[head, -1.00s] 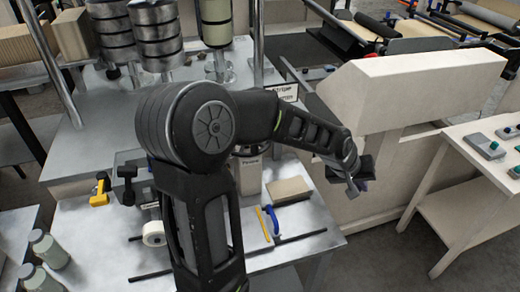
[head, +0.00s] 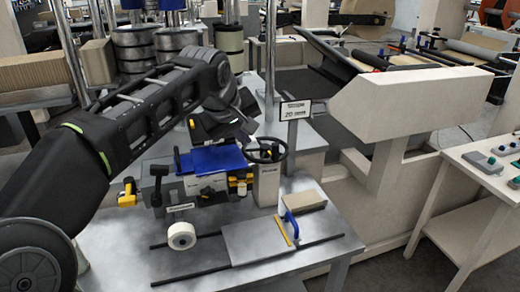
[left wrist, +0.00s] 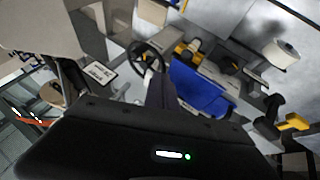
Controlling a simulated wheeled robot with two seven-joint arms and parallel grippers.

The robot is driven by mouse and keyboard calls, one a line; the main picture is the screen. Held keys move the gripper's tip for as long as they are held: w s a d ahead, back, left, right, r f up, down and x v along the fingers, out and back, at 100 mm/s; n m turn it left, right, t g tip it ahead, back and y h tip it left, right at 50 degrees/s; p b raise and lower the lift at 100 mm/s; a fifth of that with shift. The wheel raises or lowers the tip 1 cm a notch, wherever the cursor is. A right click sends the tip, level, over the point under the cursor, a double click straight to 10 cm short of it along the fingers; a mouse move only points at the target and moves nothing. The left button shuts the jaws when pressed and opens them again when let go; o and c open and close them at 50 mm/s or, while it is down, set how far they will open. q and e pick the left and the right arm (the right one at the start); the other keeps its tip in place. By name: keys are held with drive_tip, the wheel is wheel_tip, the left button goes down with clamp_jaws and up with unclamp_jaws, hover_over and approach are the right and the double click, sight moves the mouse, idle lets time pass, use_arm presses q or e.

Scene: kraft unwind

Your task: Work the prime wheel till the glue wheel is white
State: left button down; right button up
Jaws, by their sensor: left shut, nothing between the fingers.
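My left gripper (head: 242,138) is shut and empty, just left of the handwheel and above a blue-topped unit (head: 212,160). In the left wrist view my shut fingers (left wrist: 158,80) point toward the wheel's post; contact cannot be told. A white roll (head: 181,235) stands at the bench's front left; I cannot tell whether it is the glue wheel. My right gripper is out of view.
A sign (head: 295,110) stands right of the handwheel. A yellow-handled tool (head: 127,193) lies left of the unit. A plate with a blue handle (head: 291,224) and dark rails are on the bench front. A big cream machine arm (head: 400,100) stands at right.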

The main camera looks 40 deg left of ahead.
use_arm(q)
drive_tip(key=w+f+p, duration=0.3)
drive_tip(key=w+f, duration=0.5)
drive_tip(key=w, duration=0.1)
drive_tip(key=shift+w+a, duration=0.25)
drive_tip(key=shift+w, duration=0.1)
drive_tip(key=shift+d, duration=0.15)
